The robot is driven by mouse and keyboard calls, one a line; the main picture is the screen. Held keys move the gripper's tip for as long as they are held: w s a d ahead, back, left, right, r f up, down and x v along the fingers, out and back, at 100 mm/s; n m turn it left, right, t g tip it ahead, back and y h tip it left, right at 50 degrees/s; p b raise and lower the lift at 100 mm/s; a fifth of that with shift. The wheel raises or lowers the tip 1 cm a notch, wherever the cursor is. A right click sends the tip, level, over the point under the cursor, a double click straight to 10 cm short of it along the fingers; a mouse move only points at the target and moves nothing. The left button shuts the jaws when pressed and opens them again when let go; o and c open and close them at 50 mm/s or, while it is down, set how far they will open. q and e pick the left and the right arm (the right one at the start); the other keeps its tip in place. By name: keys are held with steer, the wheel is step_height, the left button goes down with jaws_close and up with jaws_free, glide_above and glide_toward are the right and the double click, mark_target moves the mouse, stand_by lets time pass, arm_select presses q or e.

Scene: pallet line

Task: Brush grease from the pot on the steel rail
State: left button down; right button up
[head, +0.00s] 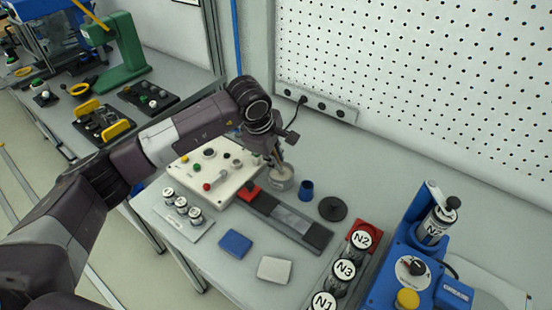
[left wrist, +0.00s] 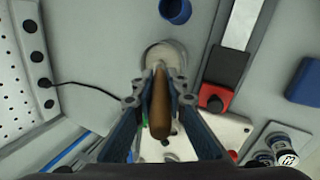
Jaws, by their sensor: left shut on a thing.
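My left gripper (head: 274,153) is shut on the brown handle of a brush (left wrist: 160,108). It holds the brush above the grey grease pot (head: 281,182), which also shows in the left wrist view (left wrist: 153,54). The brush points down at the pot. Its tip is hidden, so I cannot tell whether it touches the grease. The steel rail (head: 290,219) lies on a dark base to the right and front of the pot, with a red block (head: 249,192) at its near-pot end. The rail also shows in the left wrist view (left wrist: 241,24). My right gripper is not in view.
A blue cup (head: 306,190) and a black disc (head: 332,208) stand right of the pot. A white control box (head: 212,170) is on its left. Blue (head: 235,243) and grey (head: 274,270) pads lie in front of the rail. A red rack (head: 362,228) holds N-labelled cans.

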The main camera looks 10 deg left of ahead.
arm_select(q)
steer(key=shift+s+f+b, duration=0.1)
steer(key=shift+f+b, duration=0.05)
steer(key=shift+b, duration=0.2)
stand_by(1.2)
steer(key=shift+r+p, duration=0.45)
steer(key=shift+r, duration=0.45)
steer(key=shift+r+p, duration=0.9)
steer(key=shift+r, duration=1.8)
